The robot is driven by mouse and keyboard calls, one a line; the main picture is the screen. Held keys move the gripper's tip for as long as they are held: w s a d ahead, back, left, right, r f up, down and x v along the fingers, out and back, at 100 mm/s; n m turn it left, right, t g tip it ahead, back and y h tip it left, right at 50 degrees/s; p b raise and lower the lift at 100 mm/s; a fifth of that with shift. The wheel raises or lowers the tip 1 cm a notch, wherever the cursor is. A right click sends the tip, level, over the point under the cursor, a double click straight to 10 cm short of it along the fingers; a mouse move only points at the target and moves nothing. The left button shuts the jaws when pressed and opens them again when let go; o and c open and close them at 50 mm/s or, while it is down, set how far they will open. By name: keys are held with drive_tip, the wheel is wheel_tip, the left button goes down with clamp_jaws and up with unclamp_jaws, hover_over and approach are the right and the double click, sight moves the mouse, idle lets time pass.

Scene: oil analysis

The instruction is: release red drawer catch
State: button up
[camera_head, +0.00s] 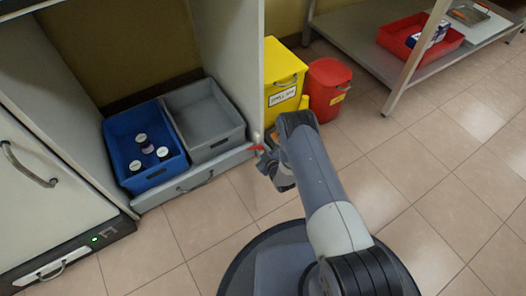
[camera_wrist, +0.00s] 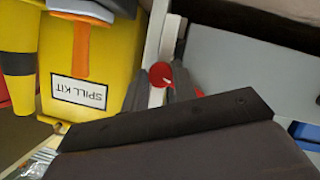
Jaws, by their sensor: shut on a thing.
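The red drawer catch (camera_head: 257,148) sits at the right end of the low drawer front, by the foot of the cabinet's right side panel. In the wrist view it is a round red knob (camera_wrist: 160,74) with a small white mark. My gripper (camera_head: 265,156) reaches it from the right. In the wrist view its grey fingers stand on both sides of the knob, shut on it, and the dark wrist part hides the area below. The grey drawer (camera_head: 222,161) carries a blue bin (camera_head: 112,138) and an empty grey bin (camera_head: 205,95).
Several dark bottles with white caps stand in the blue bin. A shelf table (camera_head: 375,42) is at upper right. Tiled floor is clear in front.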

drive_tip(key=m, duration=0.1)
drive_tip(key=m+g+y, duration=0.1)
drive_tip(key=m, duration=0.1)
drive_tip(key=shift+w+r+y, duration=0.15)
drive_tip(key=shift+r+y, duration=0.05)
drive_tip(key=shift+y, duration=0.1)
drive_tip(key=m, duration=0.1)
drive_tip(key=m+y, duration=0.1)
drive_tip(key=shift+w+d+m+g+y, duration=0.1)
drive_tip(key=shift+d+m+g+y, duration=0.05)
drive_tip(key=shift+m+g+y, duration=0.2)
drive_tip(key=m+y, duration=0.1)
drive_tip(key=m, duration=0.1)
drive_tip(key=m+g+y, duration=0.1)
drive_tip(key=m, duration=0.1)
drive_tip(key=shift+w+d+f+m+y, duration=0.1)
drive_tip(key=shift+m+y, duration=0.15)
drive_tip(key=shift+m, duration=0.4)
drive_tip(key=shift+w+d+y, duration=0.1)
drive_tip(key=shift+w+y, duration=0.05)
drive_tip(key=shift+y, duration=0.15)
drive_tip(key=o, duration=1)
drive_tip(key=shift+d, duration=0.1)
drive_tip(key=p+v, duration=0.3)
drive_tip(key=v, duration=0.7)
drive_tip(key=shift+s+d+p, duration=0.25)
drive_tip(key=shift+s+p, duration=0.1)
drive_tip(key=shift+p, duration=0.05)
